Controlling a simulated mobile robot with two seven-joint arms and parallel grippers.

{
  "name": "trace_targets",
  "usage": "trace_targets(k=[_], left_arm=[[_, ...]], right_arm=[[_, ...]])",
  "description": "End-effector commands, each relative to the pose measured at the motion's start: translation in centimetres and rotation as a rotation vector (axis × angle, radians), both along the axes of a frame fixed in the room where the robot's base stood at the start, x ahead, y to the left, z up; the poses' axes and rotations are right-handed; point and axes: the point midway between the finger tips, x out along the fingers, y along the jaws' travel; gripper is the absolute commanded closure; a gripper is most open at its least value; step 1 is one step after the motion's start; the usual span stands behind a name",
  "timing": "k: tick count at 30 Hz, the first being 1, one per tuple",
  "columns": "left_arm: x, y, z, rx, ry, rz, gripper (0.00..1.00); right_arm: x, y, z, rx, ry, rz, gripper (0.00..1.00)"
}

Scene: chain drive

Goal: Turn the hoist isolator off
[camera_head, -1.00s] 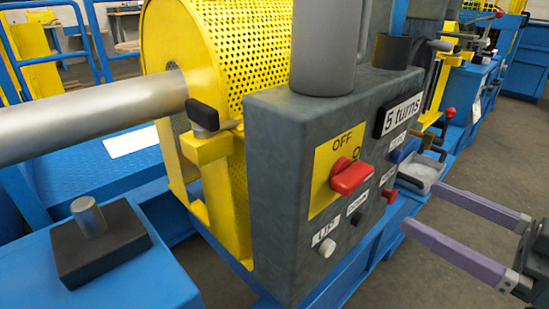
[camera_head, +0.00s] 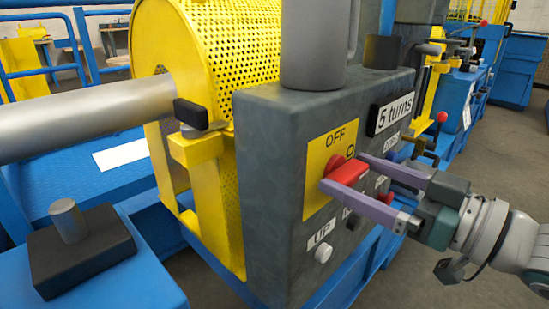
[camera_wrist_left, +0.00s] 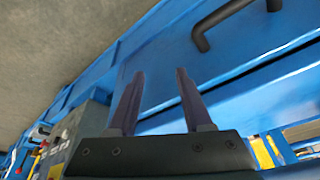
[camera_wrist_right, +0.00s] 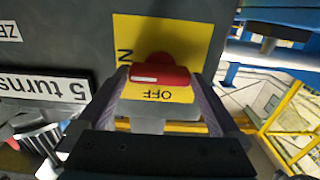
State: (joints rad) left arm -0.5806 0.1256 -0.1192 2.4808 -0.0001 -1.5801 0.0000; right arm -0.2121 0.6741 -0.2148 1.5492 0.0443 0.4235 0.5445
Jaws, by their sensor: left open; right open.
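The hoist isolator is a red rotary knob (camera_head: 347,171) on a yellow plate (camera_head: 321,150) marked OFF, on the front of a dark grey box. My right gripper (camera_head: 342,169) is at the knob with its purple fingers apart, one on each side of it. In the right wrist view the knob (camera_wrist_right: 160,72) lies between the fingertips, with small gaps; a firm hold does not show. A pale strip runs along the knob. The word ON is partly hidden by a finger. My left gripper (camera_wrist_left: 155,80) is open and empty, seen only in its wrist view.
The grey box (camera_head: 265,180) carries a white UP button (camera_head: 323,252) and a "5 turns" sign (camera_head: 393,113). A yellow perforated guard (camera_head: 235,50) stands behind it. A blue panel with a black handle (camera_wrist_left: 215,20) lies beyond my left fingers.

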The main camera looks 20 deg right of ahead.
Motion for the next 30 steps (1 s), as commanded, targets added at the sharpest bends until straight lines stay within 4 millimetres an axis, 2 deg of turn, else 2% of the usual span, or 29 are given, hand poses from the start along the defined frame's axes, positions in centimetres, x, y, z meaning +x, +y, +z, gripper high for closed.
trace_targets(k=[2,19,30], left_arm=[[0.0,-0.04,0.01,-0.001,0.0,0.001,0.5],[0.0,-0.29,0.0,-0.01,0.001,0.006,0.5],[-0.01,-0.18,0.35,-0.006,0.001,0.003,0.5]], right_arm=[[-0.02,-0.01,0.0,0.0,0.0,0.0,0.0],[-0.06,0.01,0.01,0.0,0.0,0.001,0.64],[-0.06,0.02,0.1,-0.054,-0.023,0.0,0.66]])
